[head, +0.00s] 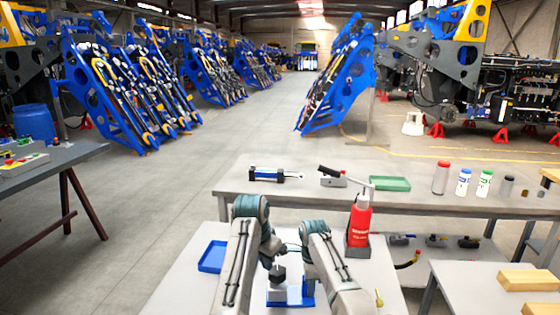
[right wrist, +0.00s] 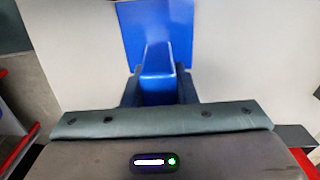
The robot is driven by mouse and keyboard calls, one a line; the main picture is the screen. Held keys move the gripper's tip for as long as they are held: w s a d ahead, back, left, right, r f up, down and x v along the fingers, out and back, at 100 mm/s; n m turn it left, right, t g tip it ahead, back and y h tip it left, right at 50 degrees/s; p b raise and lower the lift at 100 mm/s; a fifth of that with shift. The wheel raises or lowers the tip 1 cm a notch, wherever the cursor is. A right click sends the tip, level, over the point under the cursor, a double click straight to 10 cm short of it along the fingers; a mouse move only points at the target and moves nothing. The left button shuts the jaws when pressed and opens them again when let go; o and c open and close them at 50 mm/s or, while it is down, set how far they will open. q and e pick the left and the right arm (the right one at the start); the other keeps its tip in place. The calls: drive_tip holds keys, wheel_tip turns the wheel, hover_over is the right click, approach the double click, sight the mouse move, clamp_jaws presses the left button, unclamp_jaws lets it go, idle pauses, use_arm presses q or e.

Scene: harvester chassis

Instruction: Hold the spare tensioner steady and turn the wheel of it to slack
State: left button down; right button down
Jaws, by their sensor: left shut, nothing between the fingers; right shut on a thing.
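The spare tensioner, as far as I can make it out, is a small piece with a blue plate (head: 307,299) and a grey block on the near table, partly hidden by my arms. In the right wrist view, a blue upright part on a blue plate (right wrist: 157,25) stands between the dark fingers of my right gripper (right wrist: 159,92), which is shut on it. My left gripper (head: 273,258) is shut and empty, pointing down close above a dark knob-like part (head: 278,273) over the grey block. I cannot tell whether it touches that part, or whether that is the wheel.
A blue tray (head: 212,256) lies left of my left arm. A red bottle (head: 359,222) stands right of my right arm. The long grey table (head: 330,203) behind holds a blue cylinder (head: 275,174), a green tray (head: 390,184) and several bottles. Wooden blocks (head: 527,280) lie at the right.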

use_arm(q)
drive_tip(key=shift+r, duration=0.4)
use_arm(e)
drive_tip(key=c, duration=1.1)
unclamp_jaws()
drive_tip(key=shift+r, duration=0.1)
